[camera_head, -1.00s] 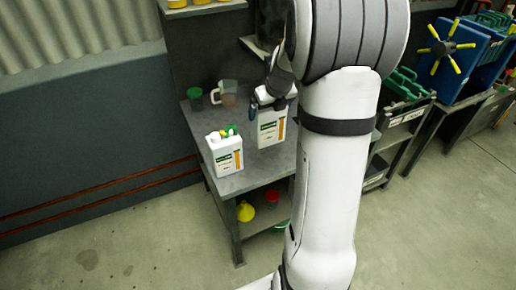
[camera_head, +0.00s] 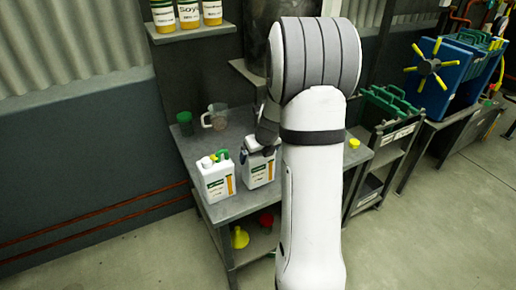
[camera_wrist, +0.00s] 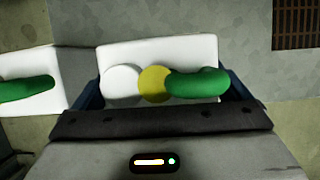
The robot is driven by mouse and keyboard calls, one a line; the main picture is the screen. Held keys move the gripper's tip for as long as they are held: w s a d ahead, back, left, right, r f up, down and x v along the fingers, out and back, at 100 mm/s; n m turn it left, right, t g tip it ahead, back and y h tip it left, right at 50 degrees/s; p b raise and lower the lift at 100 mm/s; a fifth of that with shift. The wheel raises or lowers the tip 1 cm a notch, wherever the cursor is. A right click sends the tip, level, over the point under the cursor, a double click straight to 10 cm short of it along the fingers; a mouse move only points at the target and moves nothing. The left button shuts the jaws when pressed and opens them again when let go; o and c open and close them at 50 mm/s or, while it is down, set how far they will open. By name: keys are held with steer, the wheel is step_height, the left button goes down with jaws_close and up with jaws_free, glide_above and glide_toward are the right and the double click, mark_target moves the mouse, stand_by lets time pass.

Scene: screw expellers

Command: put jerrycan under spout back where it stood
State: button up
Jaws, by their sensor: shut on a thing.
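A white jerrycan (camera_head: 258,170) with a green and yellow label is in my gripper (camera_head: 257,150), at the bench's front part. In the wrist view its white top (camera_wrist: 190,50) lies between my blue fingers, with a white cap, a yellow piece and a green handle (camera_wrist: 197,83). My gripper is shut on it. I cannot tell whether its base touches the bench. A second, similar jerrycan (camera_head: 215,181) stands upright just left of it; its green handle (camera_wrist: 25,89) shows in the wrist view. My arm covers part of the scene, and I cannot make out a spout.
The grey bench (camera_head: 240,205) also carries a green cup (camera_head: 185,122) and a clear jug (camera_head: 216,117) at the back. A small yellow item (camera_head: 354,143) is at the right. A yellow funnel (camera_head: 239,237) sits on the lower shelf. Labelled containers (camera_head: 188,14) stand on a shelf above.

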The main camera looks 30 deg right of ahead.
steer(key=shift+f, duration=0.1)
steer(key=o, duration=1.6)
steer(key=shift+f, duration=0.1)
steer(key=shift+o, duration=0.2)
